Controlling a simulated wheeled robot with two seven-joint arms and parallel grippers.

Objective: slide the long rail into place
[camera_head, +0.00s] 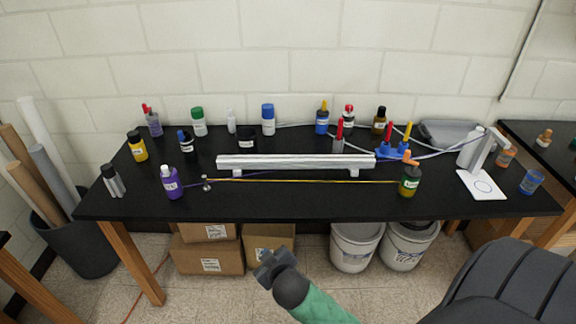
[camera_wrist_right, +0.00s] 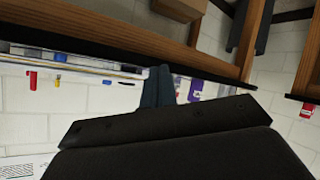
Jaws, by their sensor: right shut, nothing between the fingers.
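The long rail (camera_head: 296,161) is a silvery-white bar lying left to right across the middle of the black table (camera_head: 250,207). It rests on two small pale supports (camera_head: 353,173) near its ends. My right gripper (camera_head: 268,262) is in front of the table, below its front edge, apart from the rail, shut and empty. In the right wrist view, the dark gripper fingers (camera_wrist_right: 157,88) show against the table and wall. My left gripper is not in view.
A thin yellow rod (camera_head: 300,181) lies in front of the rail. A purple bottle (camera_head: 172,184) and a dark green bottle (camera_head: 409,181) stand near its ends. Several bottles line the back. Boxes (camera_head: 208,255) and white buckets (camera_head: 354,247) sit under the table. A dark chair (camera_head: 510,285) is at right.

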